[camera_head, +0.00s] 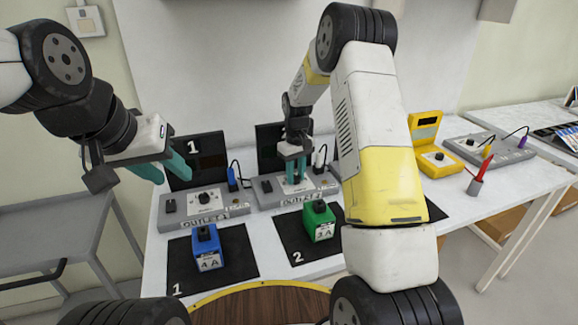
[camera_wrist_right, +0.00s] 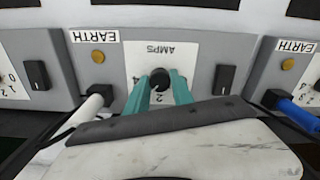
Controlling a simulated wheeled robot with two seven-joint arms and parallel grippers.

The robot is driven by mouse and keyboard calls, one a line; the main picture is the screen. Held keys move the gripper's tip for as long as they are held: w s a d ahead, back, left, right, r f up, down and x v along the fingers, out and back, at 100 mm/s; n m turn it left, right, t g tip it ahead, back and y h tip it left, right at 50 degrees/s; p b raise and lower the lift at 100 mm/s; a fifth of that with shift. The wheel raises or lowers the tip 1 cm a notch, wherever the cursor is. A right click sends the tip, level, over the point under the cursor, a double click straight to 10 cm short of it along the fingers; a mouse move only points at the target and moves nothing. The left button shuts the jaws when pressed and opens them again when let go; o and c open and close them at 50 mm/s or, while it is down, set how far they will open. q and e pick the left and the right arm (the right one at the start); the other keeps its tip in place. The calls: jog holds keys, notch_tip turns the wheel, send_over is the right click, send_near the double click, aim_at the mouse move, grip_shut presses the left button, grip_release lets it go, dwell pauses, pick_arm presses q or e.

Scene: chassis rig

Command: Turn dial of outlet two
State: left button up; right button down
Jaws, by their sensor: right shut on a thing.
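Outlet two (camera_head: 265,200) is a grey box on the table in front of a black panel. In the right wrist view its white AMPS plate (camera_wrist_right: 140,52) appears upside down, with a black dial (camera_wrist_right: 160,78) in the middle. My right gripper (camera_head: 296,178) reaches down to this dial; its teal fingers are shut on the dial in the right wrist view (camera_wrist_right: 160,86). The dial is mostly hidden in the head view. My left gripper (camera_head: 162,172) is open and empty, raised in front of the panel marked 1.
Outlet one (camera_head: 178,212) stands to the left. A blue 4A block (camera_head: 208,250) and a green 3A block (camera_head: 320,223) sit on black mats in front. A white plug (camera_wrist_right: 92,106) stands beside the dial. A yellow case (camera_head: 436,163) is at right.

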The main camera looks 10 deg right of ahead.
aim_at(296, 177)
jog(key=c, duration=1.1)
grip_release()
jog(key=shift+r, duration=0.1)
notch_tip(296, 177, up, 8)
jog(key=shift+f, duration=0.2)
